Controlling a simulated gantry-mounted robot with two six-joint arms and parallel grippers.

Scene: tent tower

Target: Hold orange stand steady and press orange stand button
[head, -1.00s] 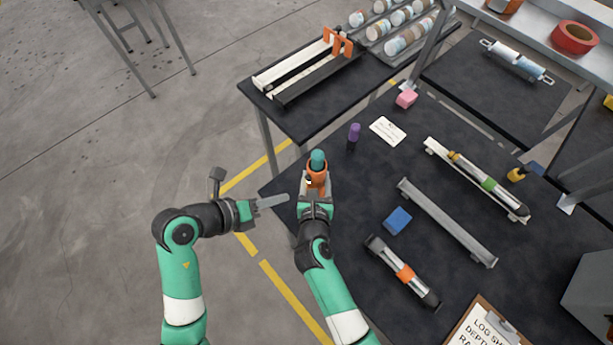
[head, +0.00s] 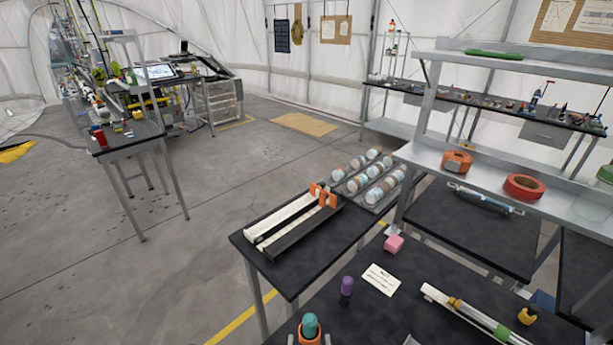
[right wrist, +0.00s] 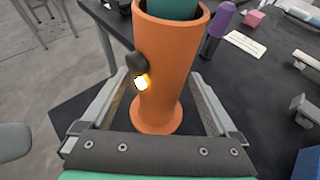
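The orange stand (right wrist: 168,75) is a hollow cylinder with a flared foot, upright in the right wrist view, with a teal object (right wrist: 172,8) in its top. A dark round knob (right wrist: 135,62) and a small glowing yellow-white button (right wrist: 141,83) are on its side. The stand (head: 310,340) and teal object (head: 310,325) are cut off at the head view's bottom edge. A blurred grey piece (right wrist: 14,138) at the wrist view's left edge may be my left gripper.
A purple bottle (head: 347,287), a white card (head: 381,279) and a pink block (head: 393,243) stand or lie on the black table (head: 440,262) beyond the stand. A rack table (head: 330,232) is behind it. A shelf with tape rolls (head: 524,187) is at the right.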

